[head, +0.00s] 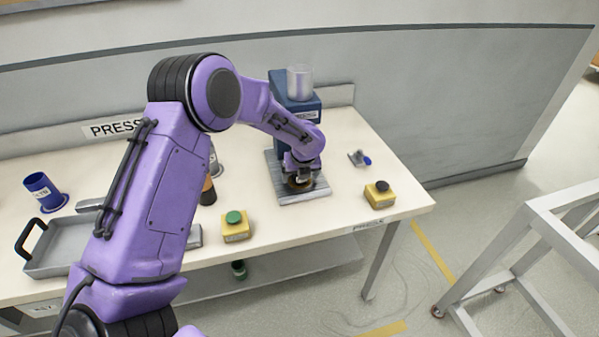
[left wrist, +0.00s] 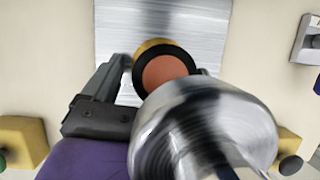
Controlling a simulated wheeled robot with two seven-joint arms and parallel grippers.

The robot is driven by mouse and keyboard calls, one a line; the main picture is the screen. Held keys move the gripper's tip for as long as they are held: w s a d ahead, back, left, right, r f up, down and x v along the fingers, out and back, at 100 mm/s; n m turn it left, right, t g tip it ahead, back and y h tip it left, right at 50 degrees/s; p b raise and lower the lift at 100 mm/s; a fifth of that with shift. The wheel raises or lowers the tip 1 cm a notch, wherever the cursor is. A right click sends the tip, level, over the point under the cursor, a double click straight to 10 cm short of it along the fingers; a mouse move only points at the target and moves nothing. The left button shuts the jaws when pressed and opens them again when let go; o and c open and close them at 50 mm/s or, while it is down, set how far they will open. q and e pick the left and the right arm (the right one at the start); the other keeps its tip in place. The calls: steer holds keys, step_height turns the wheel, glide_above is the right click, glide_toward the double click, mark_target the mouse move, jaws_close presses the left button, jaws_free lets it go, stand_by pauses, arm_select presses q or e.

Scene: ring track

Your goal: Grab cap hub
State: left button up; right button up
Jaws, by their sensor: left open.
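The cap hub appears to be the round piece (left wrist: 167,70) with a reddish-brown centre, black ring and brass-coloured rim in the left wrist view. It is over the grey metal plate (head: 312,194) of the blue press (head: 293,115). In the head view my left gripper (head: 302,172) points down over this plate and covers most of the round piece. In the left wrist view the open jaws (left wrist: 163,72) lie on either side of it; contact cannot be told. A blurred silver cylinder (left wrist: 205,130) hides its lower right edge. My right gripper is out of view.
Yellow button boxes stand on the table, one with a green button (head: 235,228) and one with a black button (head: 379,196). A small grey item with a blue end (head: 360,158) lies right of the plate. A grey tray (head: 60,250) and blue cup (head: 42,188) are left.

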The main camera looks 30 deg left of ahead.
arm_select(q)
steer(key=shift+w+f, duration=0.1)
steer(key=shift+f, duration=0.15)
steer(key=shift+r, duration=0.1)
steer(key=c, duration=1.3)
